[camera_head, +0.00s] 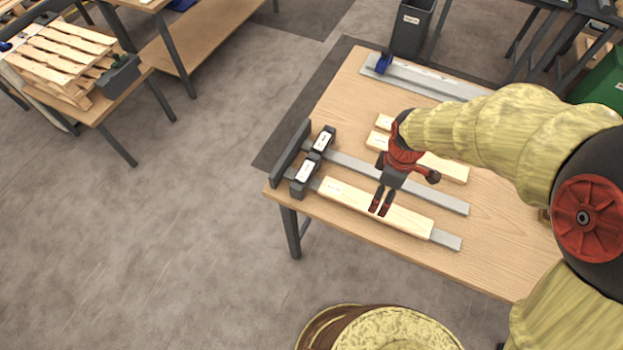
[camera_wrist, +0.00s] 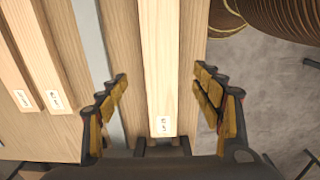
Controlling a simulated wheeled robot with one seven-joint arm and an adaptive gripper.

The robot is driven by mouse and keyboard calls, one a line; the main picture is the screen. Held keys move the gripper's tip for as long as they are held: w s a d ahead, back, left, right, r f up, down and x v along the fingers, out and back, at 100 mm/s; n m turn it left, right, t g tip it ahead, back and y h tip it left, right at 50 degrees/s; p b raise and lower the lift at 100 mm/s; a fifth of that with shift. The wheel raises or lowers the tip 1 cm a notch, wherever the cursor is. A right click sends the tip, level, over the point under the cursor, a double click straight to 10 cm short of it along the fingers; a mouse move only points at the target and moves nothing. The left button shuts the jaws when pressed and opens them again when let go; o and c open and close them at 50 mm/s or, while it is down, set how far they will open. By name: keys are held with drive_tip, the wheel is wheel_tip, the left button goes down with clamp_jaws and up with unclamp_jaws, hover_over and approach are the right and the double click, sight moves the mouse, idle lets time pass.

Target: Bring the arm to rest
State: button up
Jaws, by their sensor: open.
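My gripper (camera_head: 380,207) is over the front wooden board on the workbench (camera_head: 490,262), with its fingers pointing down. In the wrist view my gripper (camera_wrist: 160,105) is open and empty, its two fingers wide apart. The front board (camera_head: 408,217) lies along a metal rail near the bench's front edge. In the wrist view this board (camera_wrist: 160,60) runs between the fingers, with a small label at its near end and clear gaps to both sides. The height of the fingertips above the board is hard to tell. My arm reaches in from the right.
Two dark blocks (camera_head: 305,170) stand at the rails' left ends, beside a dark upright plate (camera_head: 290,152). A second rail (camera_head: 435,197) and more boards (camera_head: 444,166) lie behind. A long metal bar (camera_head: 425,80) lies at the back. A dark bin (camera_head: 411,28) stands beyond.

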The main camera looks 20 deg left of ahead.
wheel_tip(320, 180, up, 5)
drive_tip(key=shift+f, duration=0.1)
idle(0.3)
drive_tip(key=s+d+r+m+t, duration=0.2)
drive_tip(key=s+d+r+m, duration=0.4)
drive_tip(key=d+r+m, duration=0.2)
drive_tip(key=s+d+r+m+t, duration=0.3)
drive_tip(key=s+d+r+m, duration=0.3)
drive_tip(key=d+r+m, duration=0.3)
drive_tip(key=shift+s+d+r+m+t+b, duration=0.2)
drive_tip(key=shift+d+r+m+t+b, duration=0.25)
drive_tip(key=shift+r, duration=0.3)
